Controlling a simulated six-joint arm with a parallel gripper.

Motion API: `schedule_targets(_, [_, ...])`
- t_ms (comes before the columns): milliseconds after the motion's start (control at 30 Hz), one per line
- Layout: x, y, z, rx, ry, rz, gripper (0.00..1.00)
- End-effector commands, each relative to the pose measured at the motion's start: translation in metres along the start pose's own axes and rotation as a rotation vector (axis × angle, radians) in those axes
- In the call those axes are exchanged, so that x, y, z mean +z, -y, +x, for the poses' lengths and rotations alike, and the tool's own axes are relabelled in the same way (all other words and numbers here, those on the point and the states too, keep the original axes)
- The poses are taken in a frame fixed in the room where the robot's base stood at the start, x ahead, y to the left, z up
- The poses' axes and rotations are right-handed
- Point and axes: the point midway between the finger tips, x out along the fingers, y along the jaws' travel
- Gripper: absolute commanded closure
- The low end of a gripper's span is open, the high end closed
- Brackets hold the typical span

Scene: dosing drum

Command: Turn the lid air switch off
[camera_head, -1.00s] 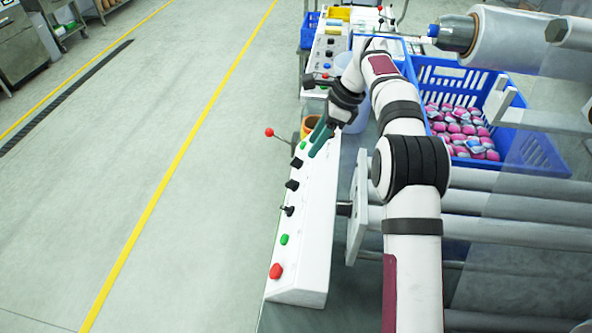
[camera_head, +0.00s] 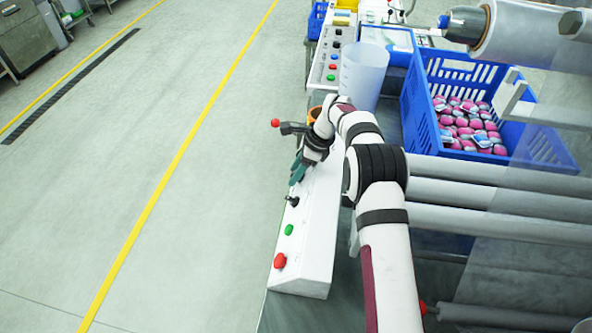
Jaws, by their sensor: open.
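The white sloped control panel (camera_head: 318,222) stands left of my arm. On it I see a black lever switch (camera_head: 292,201), a green button (camera_head: 289,230) and a red button (camera_head: 280,261). My gripper (camera_head: 296,178), with dark green fingers, is low over the panel's left edge, just beyond the black lever switch. It is open; I see nothing held. My gripper and wrist hide the panel's upper switches. No label is readable, so I cannot tell which switch is the lid air switch or whether my fingers touch one.
A translucent bucket (camera_head: 363,75) and a blue crate (camera_head: 424,130) of pink-and-white packs stand behind. Another control panel (camera_head: 331,52) is farther back. The floor at left is clear.

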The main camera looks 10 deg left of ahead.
Motion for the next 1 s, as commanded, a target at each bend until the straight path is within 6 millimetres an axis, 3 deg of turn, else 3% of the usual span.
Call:
schedule_targets(67, [0.0001, 0.0001, -0.0003, 0.0, 0.0, 0.0, 0.57])
schedule_targets(300, [0.0, 0.0, -0.0005, 0.0, 0.0, 0.0, 1.0])
schedule_targets(1000, [0.0, -0.0004, -0.0006, 0.002, 0.0, 0.0, 1.0])
